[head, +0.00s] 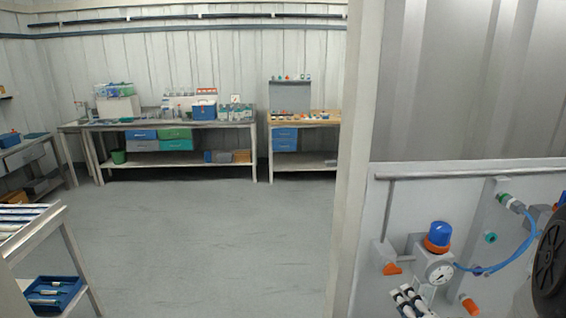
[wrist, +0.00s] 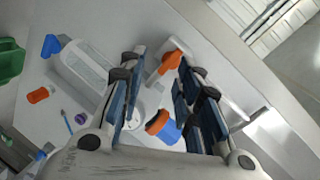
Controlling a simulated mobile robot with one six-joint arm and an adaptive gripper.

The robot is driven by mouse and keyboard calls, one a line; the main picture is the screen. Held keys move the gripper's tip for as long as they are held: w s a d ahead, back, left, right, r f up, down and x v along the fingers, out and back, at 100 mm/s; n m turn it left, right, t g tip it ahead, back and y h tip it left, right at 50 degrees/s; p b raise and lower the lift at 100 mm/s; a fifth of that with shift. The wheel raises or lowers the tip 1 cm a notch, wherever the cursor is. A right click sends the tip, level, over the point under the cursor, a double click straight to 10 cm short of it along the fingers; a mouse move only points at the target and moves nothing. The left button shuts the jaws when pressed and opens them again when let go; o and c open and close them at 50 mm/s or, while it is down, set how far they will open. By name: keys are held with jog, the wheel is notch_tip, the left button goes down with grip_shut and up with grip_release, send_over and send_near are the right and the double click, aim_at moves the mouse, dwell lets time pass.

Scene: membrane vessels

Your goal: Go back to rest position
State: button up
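My gripper (wrist: 160,57) shows in the wrist view with its two dark blue fingers apart and nothing held between them. Behind the fingers is a white panel with a blue and orange cap (wrist: 163,127) and an orange handle (wrist: 169,62). In the head view the blue cap with the orange ring (head: 438,237) sits above a round gauge (head: 439,271) on the panel.
A pale post (head: 358,160) stands beside the panel (head: 470,168) at right. Grey floor (head: 200,230) is clear in the middle. Workbenches (head: 170,124) with supplies line the far wall. A rack (head: 50,228) with a blue tray (head: 52,292) stands at near left.

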jog(key=s+a+r+n+g, duration=0.5)
jog(key=s+a, duration=0.3)
jog(key=s, duration=0.4)
jog(key=s+a+r+n+g, duration=0.5)
jog(key=s+a+n, duration=0.3)
jog(key=s, duration=0.4)
jog(key=shift+s+r, duration=0.15)
jog(key=shift+s, duration=0.1)
